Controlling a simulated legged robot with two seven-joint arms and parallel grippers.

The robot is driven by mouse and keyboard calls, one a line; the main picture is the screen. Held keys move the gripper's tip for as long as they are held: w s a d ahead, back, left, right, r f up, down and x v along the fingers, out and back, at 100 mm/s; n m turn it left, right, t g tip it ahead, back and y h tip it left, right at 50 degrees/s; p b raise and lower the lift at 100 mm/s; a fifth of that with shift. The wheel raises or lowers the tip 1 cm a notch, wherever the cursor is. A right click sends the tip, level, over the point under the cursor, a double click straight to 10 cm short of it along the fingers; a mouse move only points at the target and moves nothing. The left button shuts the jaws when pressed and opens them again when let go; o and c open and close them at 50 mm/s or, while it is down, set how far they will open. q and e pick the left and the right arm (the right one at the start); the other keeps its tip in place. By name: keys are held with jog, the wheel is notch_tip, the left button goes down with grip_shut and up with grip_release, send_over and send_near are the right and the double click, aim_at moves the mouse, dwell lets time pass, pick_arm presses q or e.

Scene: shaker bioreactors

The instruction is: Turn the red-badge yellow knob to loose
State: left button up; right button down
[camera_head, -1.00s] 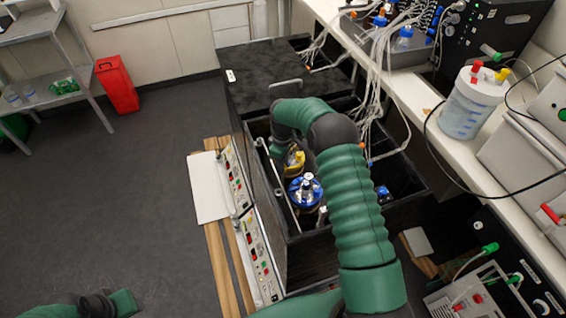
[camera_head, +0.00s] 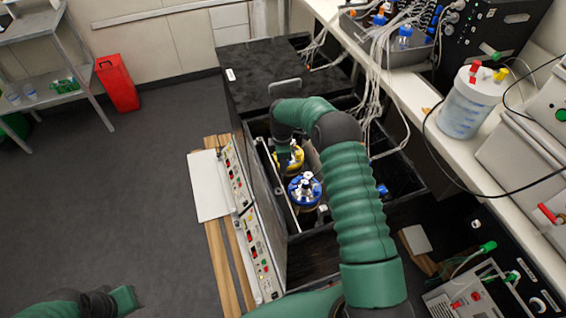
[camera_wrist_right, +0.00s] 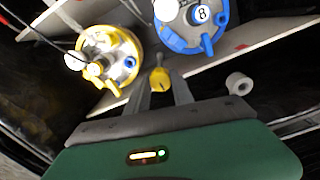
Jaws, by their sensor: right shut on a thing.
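In the right wrist view, my right gripper (camera_wrist_right: 160,88) is shut on a small yellow knob (camera_wrist_right: 159,79), held between its fingertips. A yellow-topped vessel (camera_wrist_right: 122,66) stands left of the fingers, and a blue-topped vessel marked 8 (camera_wrist_right: 181,42) is to the upper right. In the head view, the right gripper (camera_head: 284,158) reaches down into the open black shaker box beside the yellow-topped vessel (camera_head: 297,158), partly hiding it; the blue-topped vessel (camera_head: 303,190) is nearer. I cannot make out a red badge on the knob. My left gripper (camera_head: 125,300) is at the lower left edge, its jaws unclear.
The shaker box (camera_head: 312,245) has walls close around the vessels. Tubes (camera_head: 375,90) hang into its right side. Open floor (camera_head: 110,190) lies to the left.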

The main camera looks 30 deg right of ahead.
jog(key=shift+w+a, duration=0.1)
jog(key=shift+a, duration=0.2)
jog(key=c, duration=1.5)
grip_release()
jog(key=o, duration=0.4)
jog(key=shift+w+f, duration=0.15)
jog(key=shift+d, duration=0.1)
jog(key=shift+r, duration=0.4)
notch_tip(320, 180, up, 16)
